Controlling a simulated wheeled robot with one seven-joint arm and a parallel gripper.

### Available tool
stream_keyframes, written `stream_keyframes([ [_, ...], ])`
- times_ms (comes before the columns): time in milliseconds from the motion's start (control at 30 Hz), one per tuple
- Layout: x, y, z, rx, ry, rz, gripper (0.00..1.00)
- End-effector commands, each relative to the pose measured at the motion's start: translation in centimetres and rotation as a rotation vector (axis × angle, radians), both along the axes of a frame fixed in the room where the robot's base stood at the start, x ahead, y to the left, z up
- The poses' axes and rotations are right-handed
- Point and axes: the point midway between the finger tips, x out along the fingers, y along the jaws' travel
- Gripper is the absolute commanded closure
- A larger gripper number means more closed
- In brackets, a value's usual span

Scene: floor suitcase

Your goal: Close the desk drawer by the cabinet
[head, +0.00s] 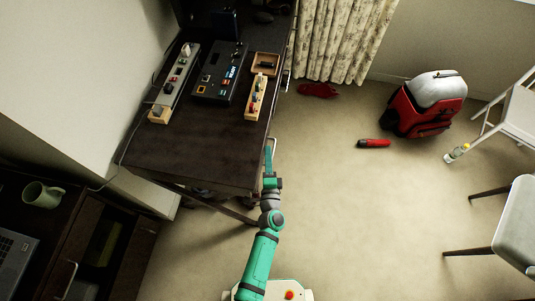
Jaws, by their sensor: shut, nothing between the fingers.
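My gripper (269,146) is at the end of my green arm, close to the right edge of the dark desk (190,160). It is shut and holds nothing. Whether it touches the desk edge cannot be told. At the lower left, a dark wooden furniture piece (22,195) has an opening that looks like a pulled-out drawer (88,215), with a dull yellow-green thing inside. A metal handle (68,277) shows beside it. Another handle (285,80) shows on the right side of the dark desk. Which piece is the cabinet is unclear.
Power strips, a black device (220,75) and a small wooden tray (265,63) lie on the desk. A green mug (42,195) and laptop (15,255) are lower left. The middle floor is clear.

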Motion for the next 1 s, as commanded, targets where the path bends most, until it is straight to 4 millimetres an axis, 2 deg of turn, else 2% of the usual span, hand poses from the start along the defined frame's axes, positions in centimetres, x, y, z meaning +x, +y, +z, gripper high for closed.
stream_keyframes([
  [33,0.1,1.2,0.1,0.002,-0.004,0.023,1.00],
  [267,0.0,0.7,0.1,0.002,-0.004,0.025,1.00],
  [367,-0.2,-0.6,0.0,0.001,-0.003,0.022,1.00],
  [500,-0.5,-3.6,0.0,0.000,-0.002,0.009,1.00],
  [800,-6.9,-3.8,0.0,0.003,0.001,0.006,1.00],
  [1000,-9.6,-3.9,0.0,0.002,0.000,0.006,1.00],
])
